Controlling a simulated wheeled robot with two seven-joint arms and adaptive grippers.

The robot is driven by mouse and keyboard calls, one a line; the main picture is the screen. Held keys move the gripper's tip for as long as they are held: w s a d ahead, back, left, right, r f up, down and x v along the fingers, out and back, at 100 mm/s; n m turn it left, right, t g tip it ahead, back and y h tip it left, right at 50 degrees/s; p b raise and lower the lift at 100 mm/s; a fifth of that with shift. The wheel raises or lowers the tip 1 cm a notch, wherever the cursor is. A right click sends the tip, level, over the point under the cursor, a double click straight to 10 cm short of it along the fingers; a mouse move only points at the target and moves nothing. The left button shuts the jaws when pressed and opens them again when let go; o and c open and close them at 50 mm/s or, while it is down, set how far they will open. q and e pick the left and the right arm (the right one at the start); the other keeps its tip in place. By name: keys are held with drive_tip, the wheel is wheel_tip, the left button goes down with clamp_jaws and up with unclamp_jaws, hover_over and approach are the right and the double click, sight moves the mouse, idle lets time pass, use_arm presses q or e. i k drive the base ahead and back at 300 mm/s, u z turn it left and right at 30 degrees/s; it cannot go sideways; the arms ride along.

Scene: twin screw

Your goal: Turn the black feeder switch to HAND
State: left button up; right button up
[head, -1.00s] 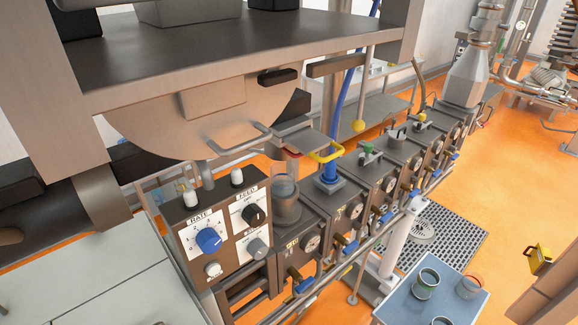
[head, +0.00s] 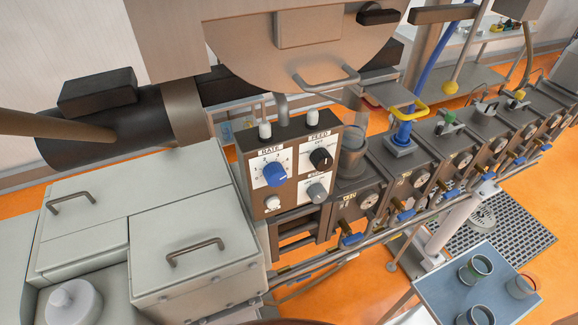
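A grey knob (head: 317,192) is below the black switch, and a white button (head: 273,203) is at the lower left of the panel. Neither of my grippers is in view, and nothing touches the switch.
A grey cabinet with handles (head: 196,252) stands left of the panel. A row of dark barrel blocks with gauges (head: 414,179) runs right. A large round hopper body (head: 308,44) overhangs the panel. A blue-topped table with cups (head: 446,283) is at lower right.

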sight(320, 158)
drive_tip(key=k, duration=1.25)
drive_tip(key=u, duration=0.35)
drive_tip(key=i, duration=0.8)
drive_tip(key=z, duration=0.05)
